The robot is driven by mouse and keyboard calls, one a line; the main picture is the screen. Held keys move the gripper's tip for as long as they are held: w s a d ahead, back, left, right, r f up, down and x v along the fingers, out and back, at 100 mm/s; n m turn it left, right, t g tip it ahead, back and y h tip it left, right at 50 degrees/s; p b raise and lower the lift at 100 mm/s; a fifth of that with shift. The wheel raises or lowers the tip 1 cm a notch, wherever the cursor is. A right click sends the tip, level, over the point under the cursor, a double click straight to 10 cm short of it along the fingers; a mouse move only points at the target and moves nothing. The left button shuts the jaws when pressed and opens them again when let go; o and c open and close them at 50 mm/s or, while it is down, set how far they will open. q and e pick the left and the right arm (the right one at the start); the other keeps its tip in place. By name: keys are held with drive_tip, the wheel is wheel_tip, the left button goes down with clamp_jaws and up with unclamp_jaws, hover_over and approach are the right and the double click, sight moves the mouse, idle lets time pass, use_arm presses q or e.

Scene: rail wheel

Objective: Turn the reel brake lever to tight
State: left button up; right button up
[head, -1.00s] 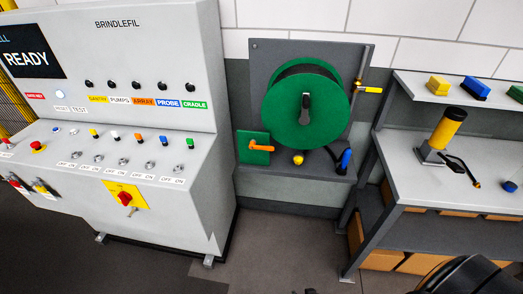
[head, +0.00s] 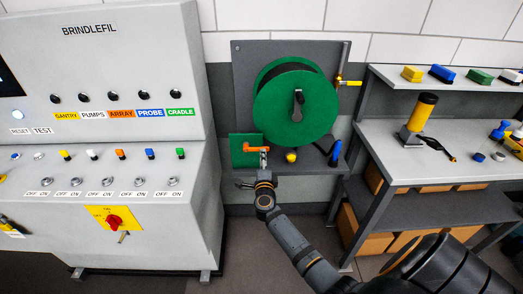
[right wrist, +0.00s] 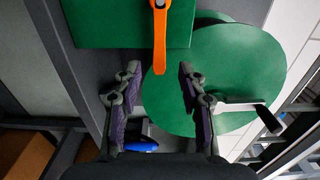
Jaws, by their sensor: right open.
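The green reel (head: 297,110) with a dark crank handle stands on a grey backboard. At its lower left, an orange lever (head: 254,148) sits on a green plate (head: 240,158) and points right in the head view. I take it for the brake lever; no label is readable. My right gripper (head: 264,160) is at the lever's free end. In the right wrist view, my right gripper (right wrist: 159,72) is open, and the orange lever (right wrist: 160,38) hangs down with its tip between the fingertips, apart from both. My left gripper is out of view.
On the reel's ledge are a yellow knob (head: 291,156) and a blue handle (head: 335,153). A yellow handle (head: 349,83) projects at the upper right. The control console (head: 110,180) stands left. A grey bench (head: 385,145) with coloured items stands right.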

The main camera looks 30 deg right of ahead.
sight(256, 148)
drive_tip(key=b+x, duration=0.1)
drive_tip(key=x, duration=0.5)
drive_tip(key=shift+w+d+f, duration=0.1)
drive_tip(key=shift+w, duration=0.3)
clamp_jaws()
